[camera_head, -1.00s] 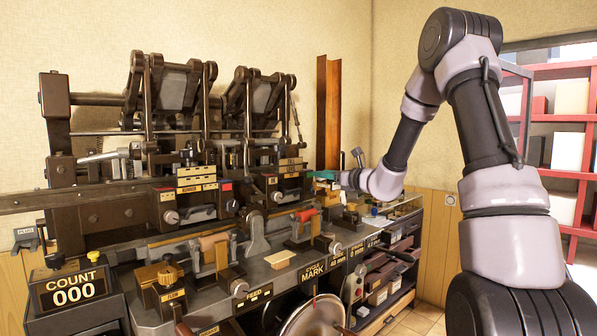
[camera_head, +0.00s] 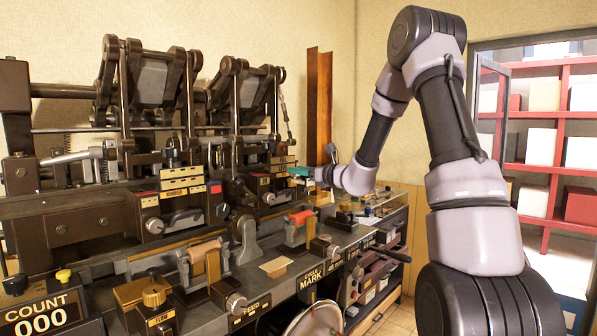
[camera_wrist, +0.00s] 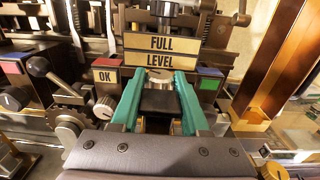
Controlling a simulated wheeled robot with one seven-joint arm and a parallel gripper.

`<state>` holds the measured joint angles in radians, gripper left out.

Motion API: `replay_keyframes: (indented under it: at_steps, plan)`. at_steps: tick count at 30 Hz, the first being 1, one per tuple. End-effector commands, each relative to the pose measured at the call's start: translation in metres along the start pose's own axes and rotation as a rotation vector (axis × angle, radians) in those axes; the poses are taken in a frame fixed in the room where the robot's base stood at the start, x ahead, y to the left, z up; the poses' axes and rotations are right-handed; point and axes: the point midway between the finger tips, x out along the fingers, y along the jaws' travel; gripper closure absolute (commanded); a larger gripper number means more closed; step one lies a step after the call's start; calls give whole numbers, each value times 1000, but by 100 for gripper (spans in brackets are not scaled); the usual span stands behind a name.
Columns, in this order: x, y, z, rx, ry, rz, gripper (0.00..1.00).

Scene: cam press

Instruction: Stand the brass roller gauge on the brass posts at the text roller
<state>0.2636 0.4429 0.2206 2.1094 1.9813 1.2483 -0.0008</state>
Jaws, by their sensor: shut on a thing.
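My gripper (camera_wrist: 160,76) has teal fingers closed on a small pale brass piece (camera_wrist: 158,82), which I take to be the brass roller gauge. It is mostly hidden between the fingertips. The fingertips are just below the brass FULL and LEVEL plates (camera_wrist: 161,42) in the wrist view. In the head view my gripper (camera_head: 301,172) is at the right printing unit (camera_head: 271,185) of the press. I cannot make out the text roller or its brass posts, or tell whether the gauge touches anything.
An OK plate with a red block (camera_wrist: 104,76) and a knob (camera_wrist: 106,107) are left of the fingers. A blue block (camera_wrist: 209,71) is at right, with a tall copper-brown column (camera_head: 319,107) beyond. A bench with rollers and knobs lies below the press.

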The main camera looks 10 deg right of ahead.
Motion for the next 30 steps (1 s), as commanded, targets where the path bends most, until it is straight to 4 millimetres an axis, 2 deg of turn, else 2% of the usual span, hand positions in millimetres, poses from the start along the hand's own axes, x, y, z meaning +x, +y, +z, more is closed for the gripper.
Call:
replay_keyframes:
  at_steps: [30]
  plan:
    - [1, 0, -68, 1, 0, 0, 100]
